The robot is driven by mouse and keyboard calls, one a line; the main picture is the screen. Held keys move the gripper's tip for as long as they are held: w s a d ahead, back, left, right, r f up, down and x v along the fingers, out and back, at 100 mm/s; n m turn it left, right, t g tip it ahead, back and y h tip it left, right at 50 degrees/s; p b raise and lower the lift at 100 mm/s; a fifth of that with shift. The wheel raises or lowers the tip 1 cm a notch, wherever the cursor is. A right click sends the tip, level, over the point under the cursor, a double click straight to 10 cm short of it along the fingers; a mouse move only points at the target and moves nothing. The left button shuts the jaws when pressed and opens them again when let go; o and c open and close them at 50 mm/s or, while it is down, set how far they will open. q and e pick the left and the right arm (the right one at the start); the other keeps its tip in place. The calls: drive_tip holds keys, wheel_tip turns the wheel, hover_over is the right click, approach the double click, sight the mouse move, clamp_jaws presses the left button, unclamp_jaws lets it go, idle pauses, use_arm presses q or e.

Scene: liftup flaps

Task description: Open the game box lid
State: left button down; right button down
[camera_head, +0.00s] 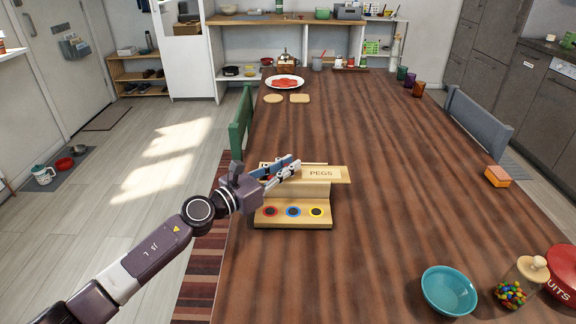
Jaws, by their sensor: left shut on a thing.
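The game box (292,224) is a light wooden box on the brown table, near its left edge. Red, blue and yellow ringed spots show on its front part. Its lid (322,173), marked "PEGS", lies across the upper part and sticks out past the box on the right. My left gripper (292,168) is at the lid's left part, with its fingers shut on it. The fingers and part of the arm hide the lid's left end. My right gripper is not in the view.
A teal bowl (449,290), a jar of coloured sweets (512,292) and a red tin (564,268) stand at the front right. An orange block (497,176) lies near the right edge. A white plate (285,83) is at the back. The table's middle is clear.

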use_arm(q)
drive_tip(key=c, duration=2.1)
unclamp_jaws()
drive_tip(key=shift+a, duration=0.3)
drive_tip(key=shift+o, duration=1)
drive_tip(key=shift+d, duration=0.2)
drive_tip(key=shift+a, duration=0.15)
drive_tip(key=shift+s+a, duration=0.4)
drive_tip(key=v, duration=1)
drive_tip(key=shift+s+a, duration=0.25)
drive_tip(key=shift+s, duration=0.05)
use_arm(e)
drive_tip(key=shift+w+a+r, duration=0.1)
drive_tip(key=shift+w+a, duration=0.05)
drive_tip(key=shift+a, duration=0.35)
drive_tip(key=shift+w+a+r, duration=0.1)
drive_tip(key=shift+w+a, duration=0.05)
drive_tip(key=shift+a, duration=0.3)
